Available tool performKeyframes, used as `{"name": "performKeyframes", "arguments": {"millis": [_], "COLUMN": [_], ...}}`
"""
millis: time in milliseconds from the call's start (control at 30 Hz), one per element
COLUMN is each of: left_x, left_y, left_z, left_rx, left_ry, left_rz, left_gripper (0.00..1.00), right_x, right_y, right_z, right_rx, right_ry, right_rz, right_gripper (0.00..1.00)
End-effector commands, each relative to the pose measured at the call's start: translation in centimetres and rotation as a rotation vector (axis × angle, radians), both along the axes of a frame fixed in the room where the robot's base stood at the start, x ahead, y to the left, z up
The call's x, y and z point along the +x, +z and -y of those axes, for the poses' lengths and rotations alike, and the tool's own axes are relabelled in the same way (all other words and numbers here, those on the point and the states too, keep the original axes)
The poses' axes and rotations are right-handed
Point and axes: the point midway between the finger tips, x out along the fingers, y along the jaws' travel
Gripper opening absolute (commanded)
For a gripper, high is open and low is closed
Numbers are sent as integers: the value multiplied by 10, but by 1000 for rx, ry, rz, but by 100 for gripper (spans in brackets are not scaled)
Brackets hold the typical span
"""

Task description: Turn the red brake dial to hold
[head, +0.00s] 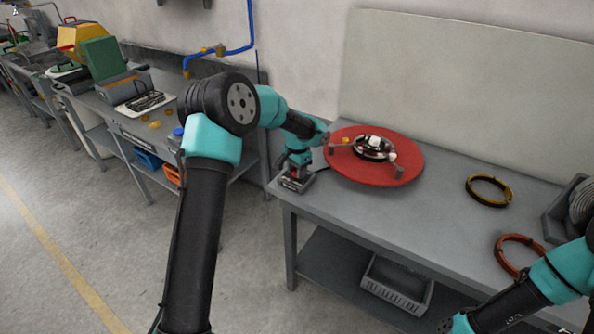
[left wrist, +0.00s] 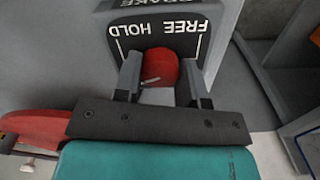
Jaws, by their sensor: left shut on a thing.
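The red brake dial (left wrist: 160,66) shows in the left wrist view on a dark panel (left wrist: 118,20) marked BRAKE, FREE and HOLD, with the lettering upside down. HOLD is on the picture's left and FREE on its right. My left gripper (left wrist: 159,76) is shut on the dial, one grey finger on each side. A small pale mark shows on the dial's lower left; which setting the dial points to I cannot tell. In the head view my left gripper (head: 297,169) is at the brake box (head: 296,184) on the table's left corner. My right gripper is out of view.
A red turntable (head: 372,174) with a coil at its centre lies right of the brake box. A yellow-black coil (head: 489,191) and a copper coil (head: 498,256) lie farther right on the grey table (head: 430,207). A grey crate (head: 397,285) stands on the shelf below.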

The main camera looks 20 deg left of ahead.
Motion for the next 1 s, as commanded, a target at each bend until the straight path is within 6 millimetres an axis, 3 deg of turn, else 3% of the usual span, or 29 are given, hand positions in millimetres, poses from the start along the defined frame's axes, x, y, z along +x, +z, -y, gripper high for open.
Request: {"name": "performKeyframes", "arguments": {"millis": [400, 1000], "left_x": [0, 0], "left_y": [0, 0], "left_z": [0, 0], "left_rx": [0, 0], "left_ry": [-289, -354], "left_rz": [1, 1], "left_gripper": [14, 14], "right_x": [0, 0], "right_y": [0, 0], "right_z": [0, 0], "right_rx": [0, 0], "right_ry": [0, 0], "right_rz": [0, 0], "right_gripper": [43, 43]}}
